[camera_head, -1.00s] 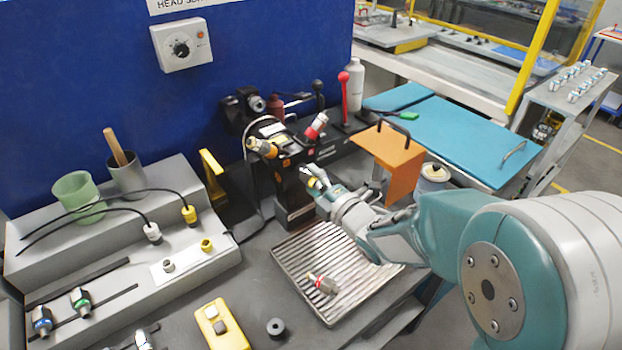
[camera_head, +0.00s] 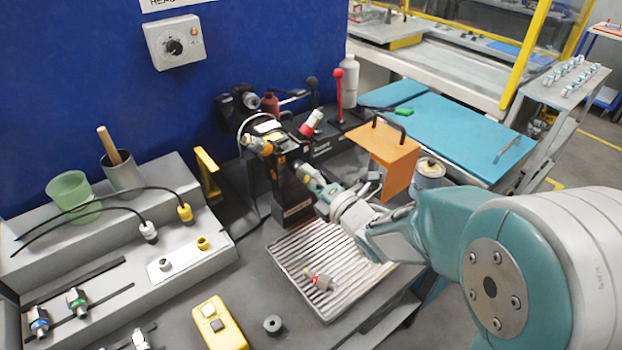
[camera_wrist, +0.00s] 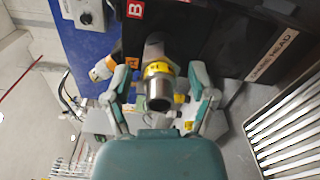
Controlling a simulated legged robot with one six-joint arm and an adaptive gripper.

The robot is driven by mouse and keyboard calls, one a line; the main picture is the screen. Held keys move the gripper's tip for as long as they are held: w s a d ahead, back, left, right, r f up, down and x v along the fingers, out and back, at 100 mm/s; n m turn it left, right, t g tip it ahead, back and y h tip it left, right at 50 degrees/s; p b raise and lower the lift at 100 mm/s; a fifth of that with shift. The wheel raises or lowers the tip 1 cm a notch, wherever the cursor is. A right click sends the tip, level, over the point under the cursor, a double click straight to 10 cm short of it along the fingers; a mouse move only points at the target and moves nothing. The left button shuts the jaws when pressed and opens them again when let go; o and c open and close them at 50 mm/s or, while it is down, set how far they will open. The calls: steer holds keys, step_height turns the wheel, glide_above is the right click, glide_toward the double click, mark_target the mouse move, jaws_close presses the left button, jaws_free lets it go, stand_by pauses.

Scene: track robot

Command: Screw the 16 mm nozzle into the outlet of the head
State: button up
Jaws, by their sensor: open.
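The black head (camera_head: 292,190) stands on the bench behind the ribbed tray. In the wrist view, a metal nozzle with a yellow band (camera_wrist: 158,88) points out from the dark head body (camera_wrist: 225,35), its round open end towards the camera. How far it is seated in the outlet is hidden. My gripper (camera_wrist: 160,82) is open, with one finger on each side of the nozzle and visible gaps between. In the head view my gripper (camera_head: 322,192) is at the front of the head, its fingertips small and partly hidden. A red-banded metal fitting (camera_head: 319,281) lies on the tray.
The ribbed tray (camera_head: 345,300) is below my arm. A stepped grey rack (camera_head: 190,262) with several fittings is at left. A red-knobbed lever (camera_head: 339,90) rises behind.

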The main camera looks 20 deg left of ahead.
steer(key=n, duration=0.9)
steer(key=shift+c, duration=0.3)
jaws_close()
stand_by(0.4)
